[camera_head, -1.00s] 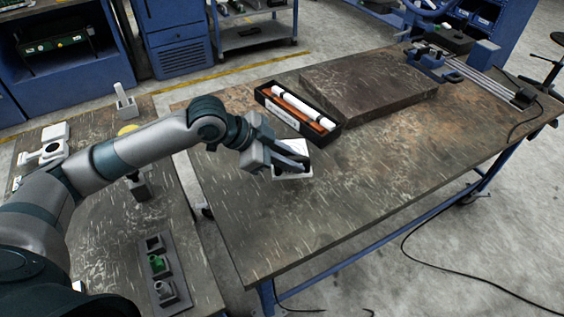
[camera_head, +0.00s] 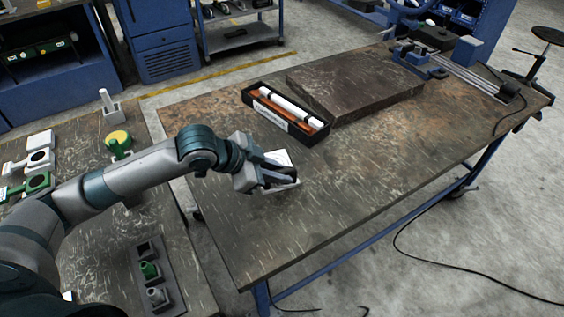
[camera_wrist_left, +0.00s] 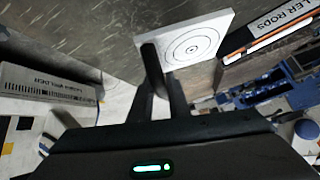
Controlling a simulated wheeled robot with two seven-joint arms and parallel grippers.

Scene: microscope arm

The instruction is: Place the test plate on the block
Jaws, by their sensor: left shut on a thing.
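The test plate (camera_wrist_left: 205,36) is a white square with concentric rings, at the top middle of the left wrist view. In the head view the plate (camera_head: 278,157) is partly hidden behind my left gripper (camera_head: 289,179). The gripper's dark fingers are shut on the plate near its edge, and they also show in the left wrist view (camera_wrist_left: 160,72). The block (camera_head: 352,80) is a broad, flat, brown stone-like slab on the table, behind and to the right of the plate. The plate is apart from it. My right gripper is not in view.
A black box of rods (camera_head: 286,113) lies between the plate and the block. A rail with a vise (camera_head: 420,66) stands at the far right. The near part of the worktable (camera_head: 370,165) is clear. A side table (camera_head: 95,240) at left holds several small parts.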

